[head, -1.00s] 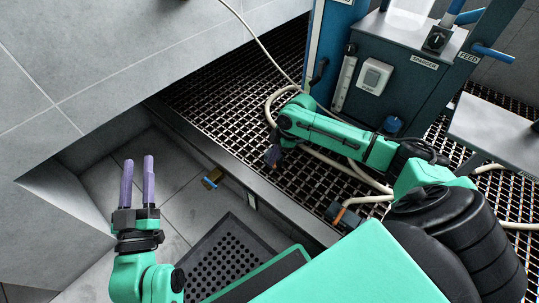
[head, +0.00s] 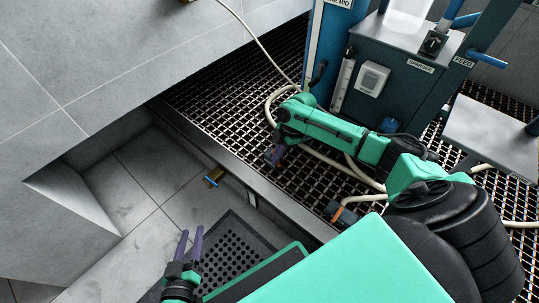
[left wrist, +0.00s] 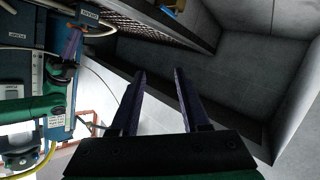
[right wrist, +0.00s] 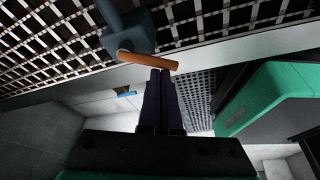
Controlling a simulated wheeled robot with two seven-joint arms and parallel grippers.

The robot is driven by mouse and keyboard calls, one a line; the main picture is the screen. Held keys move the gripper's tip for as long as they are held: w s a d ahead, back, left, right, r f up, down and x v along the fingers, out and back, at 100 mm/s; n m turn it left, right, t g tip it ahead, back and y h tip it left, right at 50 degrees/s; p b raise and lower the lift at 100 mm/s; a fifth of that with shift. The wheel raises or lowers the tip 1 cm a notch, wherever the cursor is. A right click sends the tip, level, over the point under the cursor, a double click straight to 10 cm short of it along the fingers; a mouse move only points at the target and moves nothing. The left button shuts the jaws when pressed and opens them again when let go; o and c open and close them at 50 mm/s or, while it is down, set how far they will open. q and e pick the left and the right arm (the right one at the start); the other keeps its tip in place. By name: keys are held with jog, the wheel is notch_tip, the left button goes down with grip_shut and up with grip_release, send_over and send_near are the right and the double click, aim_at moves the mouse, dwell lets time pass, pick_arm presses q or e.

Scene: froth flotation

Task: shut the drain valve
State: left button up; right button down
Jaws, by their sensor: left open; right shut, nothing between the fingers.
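A valve with an orange lever (head: 345,215) sits on a dark body at the grating's front edge in the head view. Its orange lever also shows in the right wrist view (right wrist: 148,61). My right gripper (head: 272,158) is shut and empty over the grating, left of this valve in the head view. In the right wrist view the closed fingertips (right wrist: 160,72) lie just below the lever; I cannot tell if they touch. My left gripper (head: 191,232) is open and empty, low over the floor; its fingers also show in the left wrist view (left wrist: 159,73).
A brass fitting with a blue handle (head: 213,177) is on the front of the dark grating rim. A perforated black mat (head: 228,245) lies on the tiled floor. Pale hoses (head: 320,157) cross the grating. The machine cabinet (head: 405,82) stands behind my right arm.

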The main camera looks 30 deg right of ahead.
jog(key=shift+d+n, duration=0.2)
jog(key=shift+n, duration=0.4)
pick_arm(q)
jog(key=shift+s+f+g+p, duration=0.2)
jog(key=shift+s+f+g, duration=0.05)
jog(key=shift+s, duration=0.25)
jog(key=shift+s+f+g+p, duration=0.2)
jog(key=shift+s+f+g, duration=0.05)
jog(key=shift+s, duration=0.2)
pick_arm(e)
jog(key=shift+s+d+n+g, duration=0.15)
jog(key=shift+d+n+g, duration=0.5)
jog(key=shift+n, duration=0.45)
pick_arm(q)
jog(key=shift+r, duration=0.15)
pick_arm(e)
jog(key=shift+d, duration=0.1)
